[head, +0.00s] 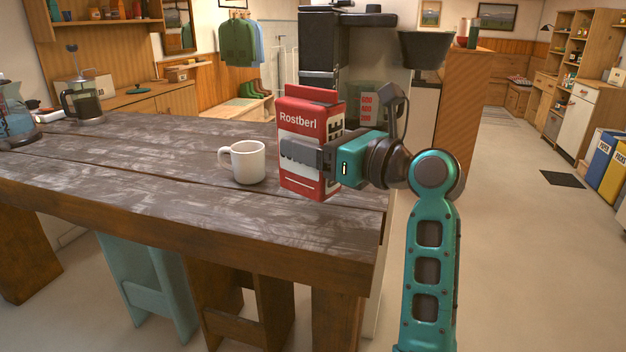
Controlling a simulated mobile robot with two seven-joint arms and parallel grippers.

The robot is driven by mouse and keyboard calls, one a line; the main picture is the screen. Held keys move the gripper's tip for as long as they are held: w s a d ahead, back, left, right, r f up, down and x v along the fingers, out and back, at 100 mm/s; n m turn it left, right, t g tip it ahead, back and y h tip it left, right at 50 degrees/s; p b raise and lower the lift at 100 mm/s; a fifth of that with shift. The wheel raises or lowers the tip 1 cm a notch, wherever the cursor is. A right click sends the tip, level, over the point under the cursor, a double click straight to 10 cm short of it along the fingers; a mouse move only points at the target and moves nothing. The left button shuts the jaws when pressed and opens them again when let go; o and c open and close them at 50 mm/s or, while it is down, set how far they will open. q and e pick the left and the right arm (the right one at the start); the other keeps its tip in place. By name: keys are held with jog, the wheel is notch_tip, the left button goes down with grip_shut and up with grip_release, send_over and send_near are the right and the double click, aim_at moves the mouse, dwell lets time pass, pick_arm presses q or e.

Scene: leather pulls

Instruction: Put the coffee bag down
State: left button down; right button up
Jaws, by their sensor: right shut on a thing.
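My left gripper is not in view.
A cream mug (248,163) stands just left of the bag. A dark machine (322,50) rises behind the bag. The table's middle left is clear.

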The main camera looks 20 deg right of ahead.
aim_at(315, 171)
notch_tip(315, 171, down, 5)
jog(key=shift+b, duration=0.7)
jog(key=shift+r, duration=0.1)
jog(key=o, duration=1.2)
jog(key=shift+s+d, duration=0.1)
jog(key=shift+s, duration=0.05)
jog(key=p+v, duration=0.1)
jog(key=v, duration=1)
jog(key=shift+s+d, duration=0.2)
jog(key=shift+s, duration=0.05)
